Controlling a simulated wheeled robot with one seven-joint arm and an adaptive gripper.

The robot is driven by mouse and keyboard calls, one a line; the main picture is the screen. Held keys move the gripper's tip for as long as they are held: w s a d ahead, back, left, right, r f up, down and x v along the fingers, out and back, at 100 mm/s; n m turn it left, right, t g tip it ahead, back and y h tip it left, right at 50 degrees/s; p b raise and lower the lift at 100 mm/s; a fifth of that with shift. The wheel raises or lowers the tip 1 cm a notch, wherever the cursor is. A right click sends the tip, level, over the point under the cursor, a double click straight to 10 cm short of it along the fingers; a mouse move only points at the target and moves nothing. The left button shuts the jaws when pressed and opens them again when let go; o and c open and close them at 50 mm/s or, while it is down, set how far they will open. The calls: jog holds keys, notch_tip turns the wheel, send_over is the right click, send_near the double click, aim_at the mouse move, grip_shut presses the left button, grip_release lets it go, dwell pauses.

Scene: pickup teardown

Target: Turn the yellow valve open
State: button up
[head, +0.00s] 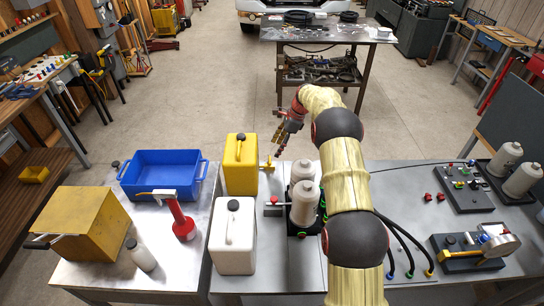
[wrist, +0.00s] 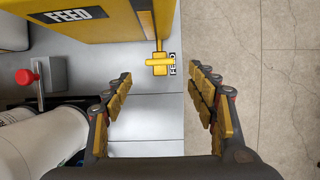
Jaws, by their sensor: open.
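The yellow valve (head: 268,164) sits at the right side of the yellow canister (head: 240,178), near the bench's far edge. The canister (wrist: 100,22) also carries a FEED label. My gripper (head: 279,149) is open and empty, pointing down close to the valve. In the wrist view the valve lies ahead of and between the spread fingertips (wrist: 160,76), apart from both.
A red-knobbed lever (head: 273,201) and white bottles (head: 304,203) stand just nearer than the valve. A white canister (head: 232,240), red hand tool (head: 182,220) and blue crate (head: 163,183) are to the left. Open floor (head: 210,90) lies beyond the bench edge.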

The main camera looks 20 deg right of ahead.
aim_at(270, 159)
jog(key=x, duration=0.7)
jog(key=shift+c, duration=1.2)
jog(key=shift+r, duration=0.1)
jog(key=c, duration=0.9)
